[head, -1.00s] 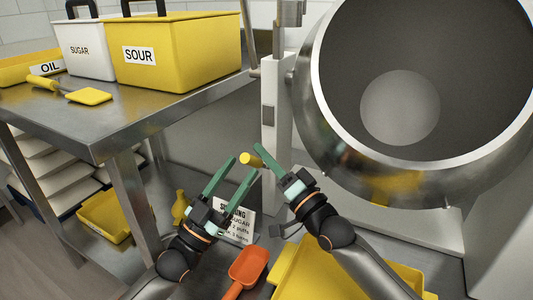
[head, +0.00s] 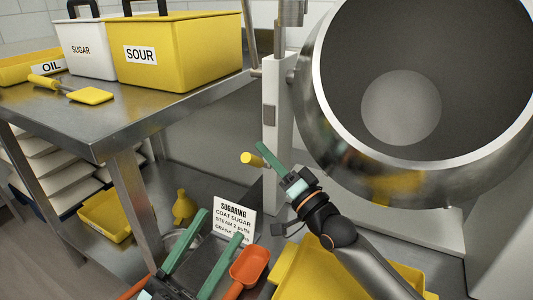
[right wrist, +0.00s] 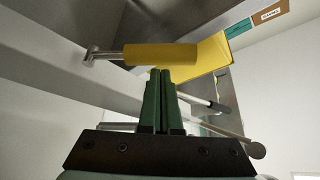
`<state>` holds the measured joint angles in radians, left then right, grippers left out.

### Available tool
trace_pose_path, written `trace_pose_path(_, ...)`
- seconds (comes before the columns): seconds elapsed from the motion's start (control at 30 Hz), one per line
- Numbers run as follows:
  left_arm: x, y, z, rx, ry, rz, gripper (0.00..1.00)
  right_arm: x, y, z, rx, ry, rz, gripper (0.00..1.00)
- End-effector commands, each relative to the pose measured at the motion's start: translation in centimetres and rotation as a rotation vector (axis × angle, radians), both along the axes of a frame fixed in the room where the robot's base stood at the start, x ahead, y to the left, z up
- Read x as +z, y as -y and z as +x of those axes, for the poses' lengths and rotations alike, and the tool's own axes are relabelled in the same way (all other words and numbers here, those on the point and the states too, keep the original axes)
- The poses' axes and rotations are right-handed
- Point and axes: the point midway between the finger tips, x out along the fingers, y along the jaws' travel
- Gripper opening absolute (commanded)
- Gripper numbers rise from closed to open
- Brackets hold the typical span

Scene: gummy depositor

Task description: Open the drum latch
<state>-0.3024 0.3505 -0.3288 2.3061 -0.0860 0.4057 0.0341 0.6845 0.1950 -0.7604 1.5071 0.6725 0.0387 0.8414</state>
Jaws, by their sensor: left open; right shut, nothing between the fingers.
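The large steel drum (head: 315,130) stands at the right in the head view, its wide mouth facing me. A yellow cylindrical handle (head: 252,159) sticks out near the white post left of the drum; I take it to be the latch handle. In the right wrist view the yellow handle (right wrist: 160,54) sits on a metal pin, just beyond the fingertips. My right gripper (head: 262,149) is shut and empty, its tips close beside the handle; I cannot tell if they touch. My left gripper (head: 219,222) is open and empty, low in front of the sign.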

Motion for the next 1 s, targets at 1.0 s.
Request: trace_pose_path(1.0,4.3,-1.5,-4.5,0.109,0.061,0.044,0.58,-0.6,-0.3,-0.7,0.001,-0.001,0.0,0.0)
